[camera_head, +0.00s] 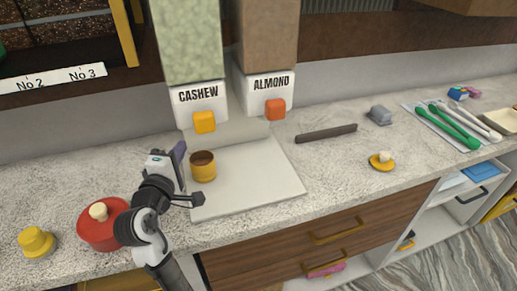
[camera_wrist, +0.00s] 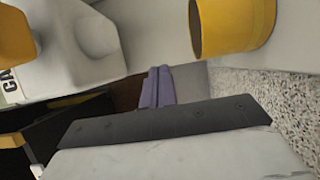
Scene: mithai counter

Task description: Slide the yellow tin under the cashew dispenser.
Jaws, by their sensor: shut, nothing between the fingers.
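The yellow tin (camera_head: 204,173), with a dark brown top, stands upright on a pale board (camera_head: 255,180), in front of the cashew dispenser. It also shows at the top of the wrist view (camera_wrist: 240,22). The cashew dispenser (camera_head: 201,101) has a white label block and a yellow knob (camera_head: 204,122); the knob shows at the left edge of the wrist view (camera_wrist: 14,38). My gripper (camera_head: 178,158), with purple-grey fingers, is just left of the tin. Its fingers (camera_wrist: 156,88) are shut and empty. I cannot tell whether they touch the tin.
The almond dispenser (camera_head: 266,92), with an orange knob, stands to the right. A dark bar (camera_head: 326,133) and a small yellow dish (camera_head: 382,161) lie right of the board. A red lidded pot (camera_head: 103,228) and a yellow lidded jar (camera_head: 36,242) stand at the front left.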

